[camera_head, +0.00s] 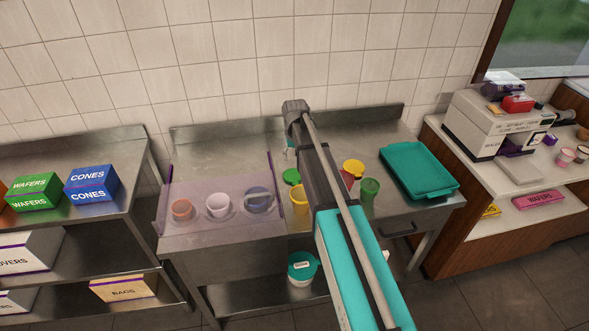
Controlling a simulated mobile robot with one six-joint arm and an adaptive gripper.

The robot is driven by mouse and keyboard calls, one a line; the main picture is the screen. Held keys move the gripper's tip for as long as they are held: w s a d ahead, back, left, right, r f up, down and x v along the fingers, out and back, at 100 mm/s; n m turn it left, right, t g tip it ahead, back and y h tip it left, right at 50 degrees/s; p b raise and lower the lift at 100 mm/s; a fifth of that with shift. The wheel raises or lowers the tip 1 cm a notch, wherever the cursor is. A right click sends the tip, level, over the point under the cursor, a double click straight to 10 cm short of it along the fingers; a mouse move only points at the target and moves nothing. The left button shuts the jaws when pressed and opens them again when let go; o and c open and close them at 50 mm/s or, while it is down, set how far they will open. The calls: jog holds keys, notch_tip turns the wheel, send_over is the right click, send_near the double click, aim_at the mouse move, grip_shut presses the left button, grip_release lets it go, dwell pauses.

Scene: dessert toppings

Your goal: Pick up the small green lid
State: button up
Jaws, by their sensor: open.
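A small green lid (291,176) shows on the steel counter, just left of my arm, with its right side close to or behind the arm.
A yellow cup (299,201), a yellow-topped red container (353,167) and a green cup (370,189) stand near the arm. A teal tray (445,193) lies right. A clear purple-edged guard (185,194) fronts inset cups at left. Bare counter (220,155) lies behind them.

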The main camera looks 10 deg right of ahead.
jog(key=shift+w+r, duration=0.1)
jog(key=shift+w, duration=0.25)
jog(key=b, duration=0.9)
send_over(296, 184)
jog(key=f, duration=0.8)
jog(key=shift+w+a+f, duration=0.1)
jog(key=shift+a+f, duration=0.15)
jog(key=shift+f, duration=0.05)
jog(key=shift+f, duration=0.15)
jog(key=f+b, duration=0.3)
jog(key=shift+s+d, duration=0.2)
jog(key=shift+f+b, duration=0.95)
jog(key=c, duration=0.9)
